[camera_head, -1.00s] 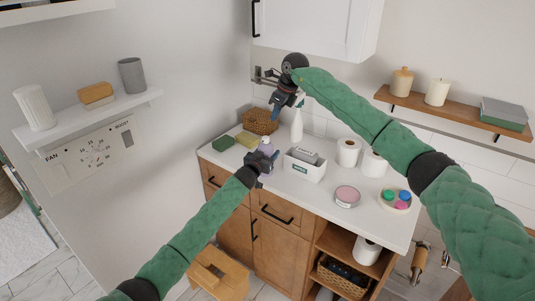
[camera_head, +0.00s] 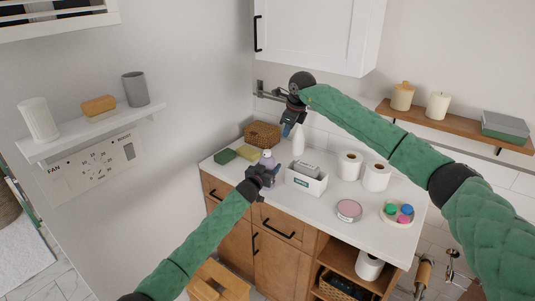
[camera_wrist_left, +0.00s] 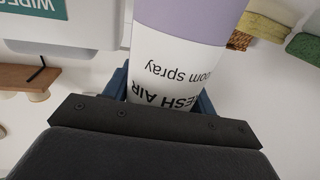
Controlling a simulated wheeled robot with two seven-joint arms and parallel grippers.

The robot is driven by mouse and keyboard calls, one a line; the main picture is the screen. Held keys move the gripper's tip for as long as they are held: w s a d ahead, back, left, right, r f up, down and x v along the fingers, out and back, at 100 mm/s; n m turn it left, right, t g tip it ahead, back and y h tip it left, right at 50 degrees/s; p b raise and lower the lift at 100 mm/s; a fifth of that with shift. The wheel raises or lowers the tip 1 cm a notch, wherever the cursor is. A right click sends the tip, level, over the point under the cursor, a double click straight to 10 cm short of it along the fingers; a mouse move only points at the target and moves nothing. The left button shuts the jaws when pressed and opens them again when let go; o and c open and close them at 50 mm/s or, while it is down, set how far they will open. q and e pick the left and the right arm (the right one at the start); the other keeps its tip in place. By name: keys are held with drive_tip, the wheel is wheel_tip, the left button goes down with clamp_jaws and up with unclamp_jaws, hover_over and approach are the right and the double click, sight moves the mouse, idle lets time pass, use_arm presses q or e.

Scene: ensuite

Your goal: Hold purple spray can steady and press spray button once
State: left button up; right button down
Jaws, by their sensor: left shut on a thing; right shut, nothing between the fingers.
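The purple spray can (camera_head: 267,156) stands on the white counter, partly hidden behind my left gripper. In the left wrist view the can (camera_wrist_left: 178,62) shows a lilac band and a white label with "room spray" lettering, between the blue fingers. My left gripper (camera_head: 266,172) is shut around the can's body. My right gripper (camera_head: 289,126) is shut and empty, pointing down, above and to the right of the can, in front of a white bottle (camera_head: 298,141). A gap shows between my right fingertips and the can's top. The spray button is too small to make out.
A white wipes box (camera_head: 306,182) stands right of the can. A green sponge (camera_head: 224,156), a yellow sponge (camera_head: 247,153) and a wicker basket (camera_head: 262,134) are to its left and behind.

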drive_tip(key=a+n+t, duration=0.1)
drive_tip(key=n+t, duration=0.1)
drive_tip(key=n, duration=0.2)
wheel_tip(320, 180, up, 3)
drive_tip(key=n+t+y, duration=0.2)
drive_tip(key=n+t, duration=0.1)
drive_tip(key=n, duration=1.3)
hover_over(268, 152)
drive_tip(key=shift+d+f, duration=0.1)
drive_tip(key=shift+f, duration=0.05)
drive_tip(key=shift+s+f, duration=0.1)
drive_tip(key=shift+f, duration=0.05)
drive_tip(key=shift+f, duration=4.25)
drive_tip(key=shift+f, duration=0.2)
drive_tip(key=shift+f, duration=0.2)
